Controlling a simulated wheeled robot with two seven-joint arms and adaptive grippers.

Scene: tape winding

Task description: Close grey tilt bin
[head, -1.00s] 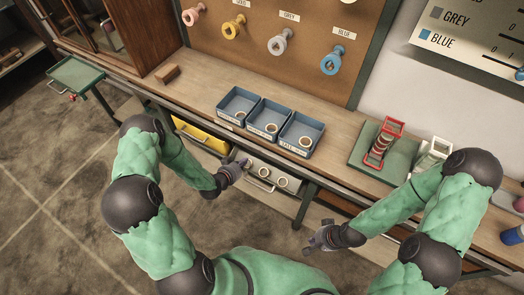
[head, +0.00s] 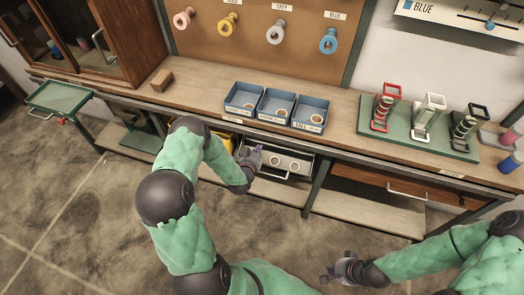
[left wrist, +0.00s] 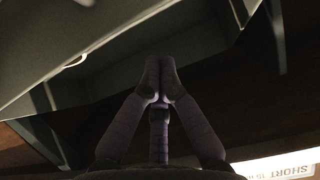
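The grey tilt bin (head: 301,158) is under the bench edge, right of the yellow bin (head: 229,141), and looks tilted out. Ring-shaped rolls (head: 294,167) show at it. My left gripper (head: 254,155) is at the bin's left end; in the left wrist view its fingertips (left wrist: 160,75) meet, with nothing seen between them. Grey panels of the bin (left wrist: 135,32) fill the upper part of that dark view; whether the fingers touch them I cannot tell. My right gripper (head: 335,272) is low in front of the bench, fingers apart and empty, away from the bin.
Three blue trays (head: 276,106) stand on the bench above the bin. A green board (head: 393,137) with red, white and dark stands is at the right. A drawer (head: 385,183) is below it. A green side tray (head: 58,97) is at the far left. The floor in front is clear.

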